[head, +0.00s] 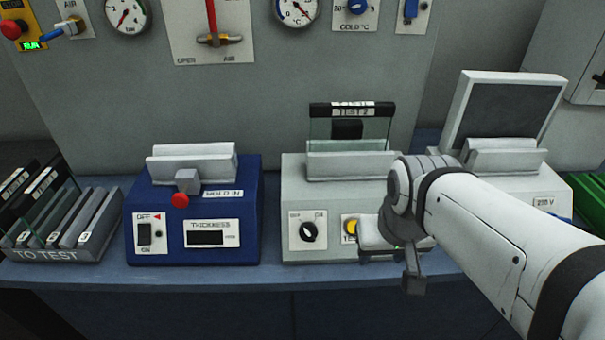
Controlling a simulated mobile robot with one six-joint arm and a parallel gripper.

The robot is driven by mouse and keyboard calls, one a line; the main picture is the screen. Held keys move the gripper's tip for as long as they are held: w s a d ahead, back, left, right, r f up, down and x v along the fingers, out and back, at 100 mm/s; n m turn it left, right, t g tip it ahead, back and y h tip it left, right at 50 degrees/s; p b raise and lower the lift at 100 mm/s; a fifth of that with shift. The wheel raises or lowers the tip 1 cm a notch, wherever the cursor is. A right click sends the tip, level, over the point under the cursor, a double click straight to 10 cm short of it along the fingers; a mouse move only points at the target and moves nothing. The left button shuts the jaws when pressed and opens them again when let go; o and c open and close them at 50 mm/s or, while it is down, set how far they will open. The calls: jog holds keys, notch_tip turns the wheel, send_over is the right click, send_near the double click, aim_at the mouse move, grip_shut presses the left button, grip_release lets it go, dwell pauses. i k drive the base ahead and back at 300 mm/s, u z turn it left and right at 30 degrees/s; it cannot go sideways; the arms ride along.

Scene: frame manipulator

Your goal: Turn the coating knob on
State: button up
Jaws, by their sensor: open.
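A black round knob (308,232) sits on a white plate at the front left of the middle white machine (292,187). Its plate has small lettering on both sides that I cannot read, so I cannot confirm it is the coating knob. Its white mark looks slanted, but its setting is unclear. My gripper (388,246) is open, low in front of the machine's right half, to the right of the knob and apart from it. My wrist partly hides the gripper and the machine's right front. I see nothing held in it.
A yellow button (351,228) lies between knob and gripper. A glass pane with a black top (350,110) stands in the machine's slot. A blue thickness device (193,214) and a rack of panes (68,240) stand left. A tilted screen (507,108) stands right.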

aim_at(308, 232)
jog(key=z, duration=1.4)
jog(key=k, duration=1.5)
jog(key=u, duration=1.25)
jog(key=i, duration=1)
jog(key=u, duration=0.1)
